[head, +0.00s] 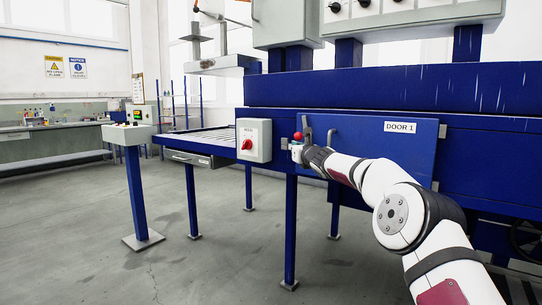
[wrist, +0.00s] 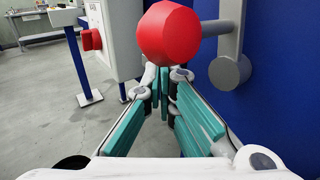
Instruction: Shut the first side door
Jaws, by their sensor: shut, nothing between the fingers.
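The blue door panel labelled DOOR 1 (head: 385,150) is on the front of the blue machine in the head view. It looks close to the frame, but I cannot tell whether it is fully shut. A grey lever (wrist: 231,35) with a red knob (wrist: 168,34) stands at its left edge; the knob also shows in the head view (head: 298,136). My gripper (wrist: 164,82) is shut and empty, with teal finger pads together. Its tips are close to the knob, which appears just above them in the wrist view. I cannot tell whether they touch.
A grey switch box with a red rotary switch (head: 247,143) is mounted just left of my gripper. A roller table (head: 205,137) extends left on blue legs. A control pedestal (head: 138,190) stands further left. The grey floor between them is clear.

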